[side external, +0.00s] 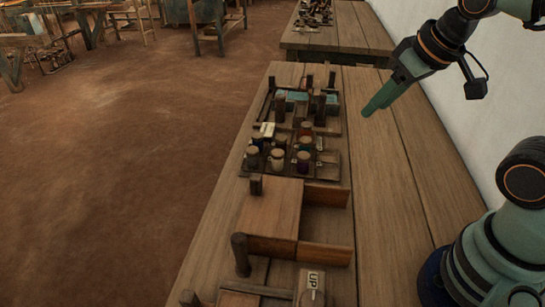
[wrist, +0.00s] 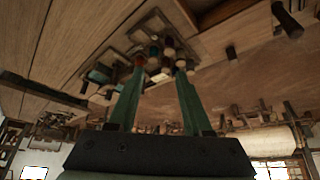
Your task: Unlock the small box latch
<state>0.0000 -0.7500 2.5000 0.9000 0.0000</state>
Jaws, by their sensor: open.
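My gripper (side external: 371,110) is in the air above the right part of the wooden bench, to the right of a tray of spools. Its two green fingers are apart with nothing between them, as the wrist view (wrist: 160,66) shows. A small wooden box (side external: 272,208) with a flat reddish-brown top sits on the bench nearer the side camera. A pale block marked "UP" (side external: 311,284) stands at the front of the bench, partly cut off by the frame. I cannot make out which part is the latch.
A tray of spools (side external: 305,160) and a rack with dark upright posts (side external: 320,108) stand along the bench's left side. A dark post (side external: 240,253) rises near the box. The bench's right side (side external: 400,190) is bare up to the white wall (side external: 445,115).

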